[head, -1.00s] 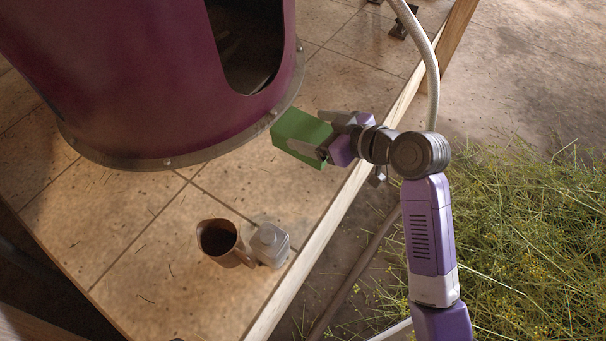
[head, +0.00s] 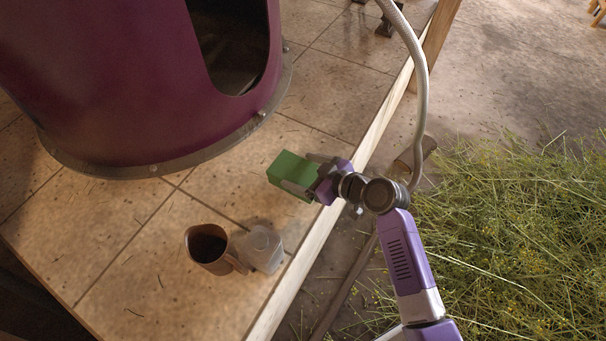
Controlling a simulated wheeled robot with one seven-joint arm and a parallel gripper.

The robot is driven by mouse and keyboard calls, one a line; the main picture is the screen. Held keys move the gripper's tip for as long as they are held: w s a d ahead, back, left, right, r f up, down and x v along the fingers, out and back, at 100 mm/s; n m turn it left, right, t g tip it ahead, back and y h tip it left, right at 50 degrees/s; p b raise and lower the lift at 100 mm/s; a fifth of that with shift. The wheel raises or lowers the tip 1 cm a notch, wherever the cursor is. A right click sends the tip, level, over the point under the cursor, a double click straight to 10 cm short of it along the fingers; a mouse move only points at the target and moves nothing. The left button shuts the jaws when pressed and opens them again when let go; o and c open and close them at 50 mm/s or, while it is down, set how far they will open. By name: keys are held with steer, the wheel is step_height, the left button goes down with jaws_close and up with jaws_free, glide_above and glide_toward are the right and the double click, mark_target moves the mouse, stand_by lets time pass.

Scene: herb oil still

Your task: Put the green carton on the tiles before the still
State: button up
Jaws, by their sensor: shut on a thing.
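The green carton (head: 287,166) is held in my gripper (head: 302,187) over the tiled top (head: 335,95), near its right wooden edge. My gripper comes in from the right and is shut on the carton, with a finger visible along its near side. I cannot tell whether the carton's underside touches the tiles. The still (head: 125,75) is a large purple-red vessel with a dark opening and a grey bolted base flange. It stands to the left of the carton, with bare tile between them.
A brown mug (head: 207,249) and a clear, pale-capped bottle (head: 262,247) stand close together on the tiles, nearer than the carton. A pale hose (head: 421,90) hangs over the right edge. Cut herbs (head: 500,240) lie heaped on the floor at right. Tiles behind the carton are clear.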

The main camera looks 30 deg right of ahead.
steer(key=shift+f, duration=0.75)
steer(key=o, duration=1.9)
steer(key=shift+f, duration=0.1)
